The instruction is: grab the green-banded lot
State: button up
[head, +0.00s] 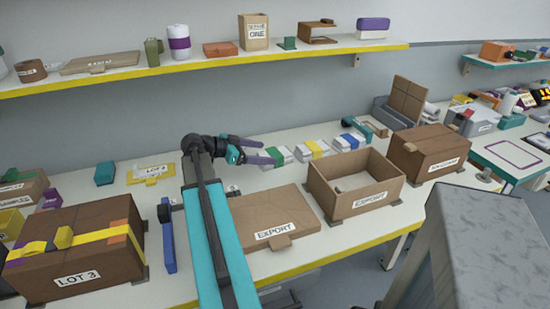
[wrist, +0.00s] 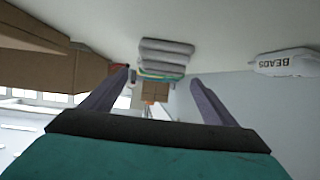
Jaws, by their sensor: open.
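The green-banded lot (head: 279,156), a pale folded stack with a green band, lies on the white table at the left end of a row. A yellow-banded lot (head: 314,149) and a blue-banded lot (head: 350,141) lie to its right. My gripper (head: 268,152) is open, its purple fingers pointing right at the green-banded lot and just short of it or overlapping its left edge; the exact gap is unclear. In the wrist view, a grey layered stack (wrist: 165,57) with green and yellow at one edge shows ahead, between the open fingers (wrist: 160,78). Nothing is held.
An open EXPORT box (head: 367,205) stands right of my arm, with its flat EXPORT lid (head: 268,222) beside it. A closed box (head: 430,150) is farther right. A LOT 3 box (head: 75,262) is at front left. A shelf (head: 200,64) runs above. A BEADS bag (wrist: 286,62) shows in the wrist view.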

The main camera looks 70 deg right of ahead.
aim_at(275, 153)
jog(key=shift+s+d, duration=0.15)
jog(key=shift+p+x, duration=0.75)
jog(key=shift+x, duration=1.9)
jog(key=shift+f, duration=0.1)
jog(key=c, duration=1.2)
jog(key=shift+o, duration=0.2)
jog(key=shift+r, duration=0.2)
jog(key=shift+r+b, duration=0.75)
jog(key=shift+r, duration=4.1)
